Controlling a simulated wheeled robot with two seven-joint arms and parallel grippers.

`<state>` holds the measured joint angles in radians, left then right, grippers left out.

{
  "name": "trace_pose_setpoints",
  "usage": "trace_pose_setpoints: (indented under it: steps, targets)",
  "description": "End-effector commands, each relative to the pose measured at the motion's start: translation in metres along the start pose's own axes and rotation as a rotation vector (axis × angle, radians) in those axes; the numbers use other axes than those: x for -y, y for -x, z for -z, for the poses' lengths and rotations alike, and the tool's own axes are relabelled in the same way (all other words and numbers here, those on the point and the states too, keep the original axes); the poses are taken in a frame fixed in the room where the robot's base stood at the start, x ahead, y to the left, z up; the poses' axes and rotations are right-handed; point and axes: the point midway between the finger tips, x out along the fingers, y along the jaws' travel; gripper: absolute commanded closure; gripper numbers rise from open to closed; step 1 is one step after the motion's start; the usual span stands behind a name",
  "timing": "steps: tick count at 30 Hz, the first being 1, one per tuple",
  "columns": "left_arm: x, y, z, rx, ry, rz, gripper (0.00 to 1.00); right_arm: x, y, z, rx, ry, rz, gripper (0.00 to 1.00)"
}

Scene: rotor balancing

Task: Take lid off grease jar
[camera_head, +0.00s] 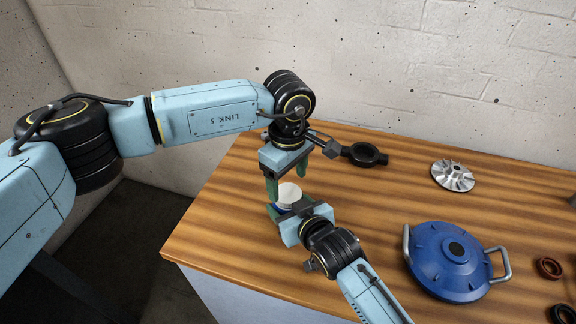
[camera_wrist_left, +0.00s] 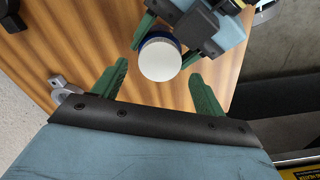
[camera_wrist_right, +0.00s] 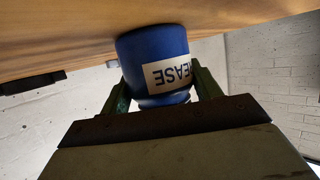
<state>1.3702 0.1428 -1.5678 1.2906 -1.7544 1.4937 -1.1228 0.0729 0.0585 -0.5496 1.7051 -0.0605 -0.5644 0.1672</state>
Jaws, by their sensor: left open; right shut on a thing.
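The grease jar (camera_wrist_right: 150,52) is blue with a white label in the right wrist view. It stands on the table's near left part, and its pale round lid (camera_head: 288,194) is on top. The lid also shows in the left wrist view (camera_wrist_left: 160,61). My right gripper (camera_head: 281,210) is shut on the jar's body from the side; its green fingers also flank the jar in the right wrist view (camera_wrist_right: 160,90). My left gripper (camera_head: 287,185) is open, pointing down above the lid. In the left wrist view its fingers (camera_wrist_left: 157,75) are spread and apart from the lid.
A blue round housing (camera_head: 450,258) with two grey handles lies at the right. A silver finned rotor (camera_head: 453,175) and a black ring-ended part (camera_head: 364,154) lie farther back. Brown and black rings (camera_head: 549,267) are at the right edge. The table's middle is clear.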

Motion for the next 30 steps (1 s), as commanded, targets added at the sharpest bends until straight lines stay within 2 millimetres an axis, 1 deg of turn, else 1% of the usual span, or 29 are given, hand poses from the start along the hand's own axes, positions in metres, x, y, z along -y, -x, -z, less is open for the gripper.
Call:
trace_pose_setpoints:
  steps: [1,3,6,11,17,20,28,30]
  targets:
    - [0.001,-0.008,-0.001,0.001,0.000,0.002,0.28,0.000,0.000,-0.001,0.001,0.000,0.000,1.00]
    - [0.000,-0.017,-0.001,0.002,0.000,0.002,0.28,0.000,0.000,-0.001,0.001,0.000,0.000,1.00]
    - [0.000,-0.026,0.000,0.000,0.000,0.001,0.28,0.000,0.000,-0.001,0.001,0.000,0.000,1.00]
    - [0.000,-0.033,0.000,0.000,0.000,0.000,0.28,0.000,0.000,-0.001,0.001,0.000,0.000,1.00]
    - [0.000,-0.033,0.000,0.000,0.000,0.000,0.28,0.000,0.000,-0.001,0.001,0.000,0.000,1.00]
    - [0.000,-0.033,0.000,0.000,0.001,0.000,0.38,0.000,0.000,-0.001,0.001,0.000,0.000,1.00]
    - [0.000,-0.033,0.000,0.000,0.001,0.000,0.74,0.000,0.000,-0.001,0.001,0.000,0.000,1.00]
    - [0.000,-0.032,0.000,0.000,0.010,0.000,0.74,0.000,0.000,-0.001,0.001,-0.001,0.000,1.00]
